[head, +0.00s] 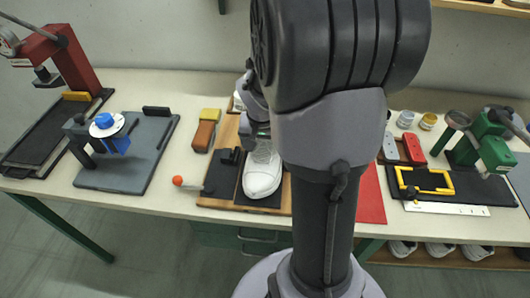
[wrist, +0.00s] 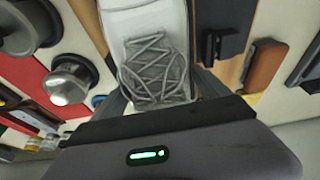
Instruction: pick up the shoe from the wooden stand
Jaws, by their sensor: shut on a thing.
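A white shoe (head: 263,172) with grey laces sits on the dark plate of the wooden stand (head: 217,190), its toe toward the table's front edge. My gripper (head: 258,130) is over the laced part of the shoe and shut on it; my arm hides much of the grip and the right side of the stand. In the wrist view the shoe (wrist: 150,50) fills the middle, with the laces close to my gripper (wrist: 160,100). I cannot tell whether the sole is off the plate.
A lever with an orange knob (head: 178,181) stands left of the stand. A brown block (head: 203,136) lies behind it. A grey fixture board (head: 125,165) is further left. On the right are a red mat (head: 371,200), a yellow frame (head: 425,181) and a green press (head: 490,150).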

